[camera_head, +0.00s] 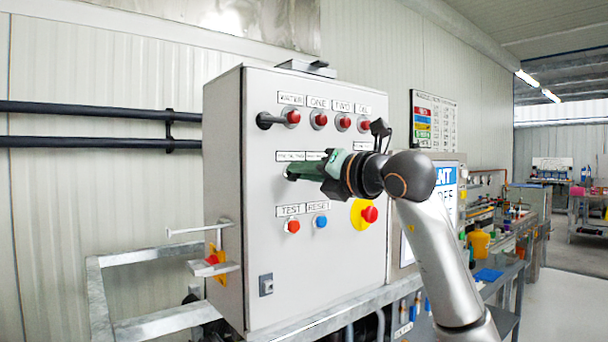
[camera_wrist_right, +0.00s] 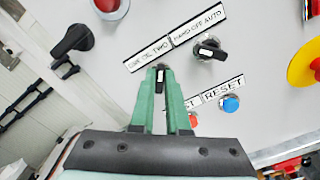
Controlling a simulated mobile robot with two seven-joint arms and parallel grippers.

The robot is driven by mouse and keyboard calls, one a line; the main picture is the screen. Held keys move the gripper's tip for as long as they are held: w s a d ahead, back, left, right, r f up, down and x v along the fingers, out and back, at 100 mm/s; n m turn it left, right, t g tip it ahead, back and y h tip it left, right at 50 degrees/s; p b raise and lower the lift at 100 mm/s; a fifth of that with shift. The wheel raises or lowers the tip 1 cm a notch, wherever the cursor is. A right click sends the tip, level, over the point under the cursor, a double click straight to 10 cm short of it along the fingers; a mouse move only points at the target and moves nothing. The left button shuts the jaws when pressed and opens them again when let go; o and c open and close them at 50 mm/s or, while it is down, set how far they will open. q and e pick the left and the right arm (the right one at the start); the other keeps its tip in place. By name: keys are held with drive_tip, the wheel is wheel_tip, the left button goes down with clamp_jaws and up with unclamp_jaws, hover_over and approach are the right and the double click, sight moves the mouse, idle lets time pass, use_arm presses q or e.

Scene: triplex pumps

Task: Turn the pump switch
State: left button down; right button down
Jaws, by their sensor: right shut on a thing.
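The grey control cabinet (camera_head: 222,170) stands upright with its switch panel facing me. My right gripper (camera_head: 293,170) reaches in from the right to the panel's middle row. In the wrist view its green fingers (camera_wrist_right: 161,84) are shut on a small black selector switch (camera_wrist_right: 160,73) below a three-word label. The fingers hide most of this switch. A second black selector switch (camera_wrist_right: 208,48) under the "HAND OFF AUTO" label is beside it, apart from the fingers. My left gripper is not in view.
Red lamps (camera_head: 319,120) line the panel's top. A black handle (camera_wrist_right: 72,42) sticks out at upper left. Below are the red test button (camera_head: 293,226), blue reset button (camera_head: 320,221) and a red emergency button on yellow (camera_head: 369,214).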

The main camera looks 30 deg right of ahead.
drive_tip(key=shift+m, duration=0.9)
drive_tip(key=c, duration=0.9)
unclamp_jaws()
drive_tip(key=shift+s, duration=0.1)
drive_tip(key=s+d+b, duration=0.1)
drive_tip(key=s+b, duration=0.1)
drive_tip(key=s, duration=1)
drive_tip(key=shift+s, duration=0.15)
